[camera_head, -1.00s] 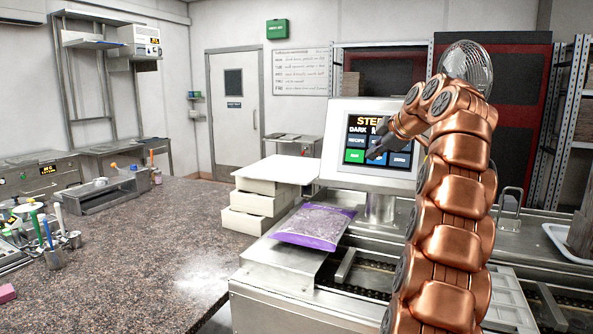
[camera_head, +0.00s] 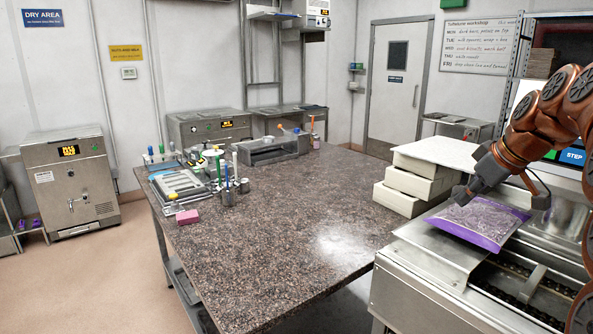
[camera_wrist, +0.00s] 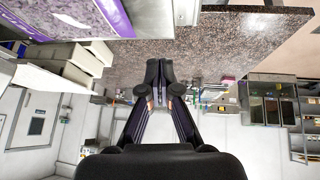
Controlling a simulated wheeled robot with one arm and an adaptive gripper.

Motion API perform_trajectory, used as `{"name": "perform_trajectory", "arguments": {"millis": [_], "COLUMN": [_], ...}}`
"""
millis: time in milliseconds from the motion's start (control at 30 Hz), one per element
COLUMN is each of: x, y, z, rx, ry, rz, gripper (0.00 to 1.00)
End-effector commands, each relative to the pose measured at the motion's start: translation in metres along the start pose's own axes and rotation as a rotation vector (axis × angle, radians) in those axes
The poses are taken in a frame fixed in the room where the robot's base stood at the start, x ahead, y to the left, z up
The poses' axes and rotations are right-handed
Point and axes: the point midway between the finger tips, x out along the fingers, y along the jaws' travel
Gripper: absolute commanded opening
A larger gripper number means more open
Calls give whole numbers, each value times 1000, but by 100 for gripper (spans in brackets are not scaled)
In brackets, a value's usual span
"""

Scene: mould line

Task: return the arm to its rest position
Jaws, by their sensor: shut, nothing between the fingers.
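My copper-coloured arm (camera_head: 552,118) shows at the right edge of the head view, partly cut off by the frame. My dark gripper (camera_head: 462,193) points down and left, in front of the stacked white boxes and by the purple-edged pouch. I cannot tell its exact height above them. In the wrist view my gripper (camera_wrist: 158,78) has its two fingers together with nothing between them.
The purple pouch (camera_head: 478,222) lies on the steel conveyor machine. White boxes (camera_head: 412,187) are stacked at the right end of the speckled worktop (camera_head: 300,235). A screen (camera_head: 571,156) stands behind my arm. The worktop's middle is clear.

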Motion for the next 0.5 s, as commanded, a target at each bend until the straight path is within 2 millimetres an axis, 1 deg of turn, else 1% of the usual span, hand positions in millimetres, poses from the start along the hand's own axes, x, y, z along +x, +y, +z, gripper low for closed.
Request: {"name": "perform_trajectory", "arguments": {"millis": [33,167,200,267,300,367,400,467,500], "x": [5,20,23,29,33,36,40,43,45], "y": [-22,-69,-84,-105,-120,-141,-155,-175,-189], "z": [2,14,18,27,33,44,52,64,74], "rx": [18,86,105,134,153,181,199,226,243], "ry": [-23,-85,-106,-139,-163,-198,-224,-261,-287], "rz": [-25,-71,-83,-100,-110,-121,-129,-136,-139], "gripper": [0,0,0,0,0,0,0,0,0]}}
